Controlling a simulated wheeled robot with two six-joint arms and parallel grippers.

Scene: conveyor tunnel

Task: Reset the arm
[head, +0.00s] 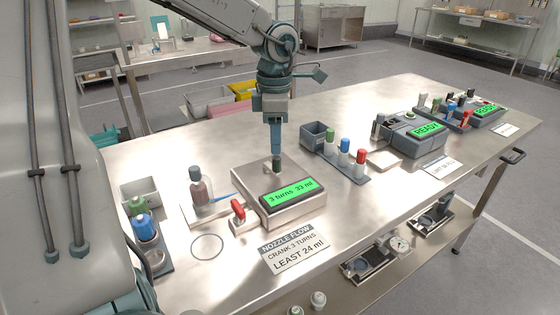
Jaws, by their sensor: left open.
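My left arm reaches in from the top, and its gripper (276,145) points straight down, open. Its fingertips are just above or at a small dark knob (276,166) on top of a metal box device (258,180). I cannot tell whether they touch it. The device's green display (291,191) reads "3 turns 33 ml". A red-handled crank (238,210) is on its near left side. A placard (291,250) reads "NOZZLE FLOW, CRANK 3 TURNS, LEAST 24 ml". My right gripper is not in view.
A dark-capped bottle (200,190) stands on a plate left of the device. Racks of coloured-capped vials stand at left (145,230) and right (345,160). Two units display READY (427,129), (486,109). Bare metal tabletop (385,205) lies right of the placard.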

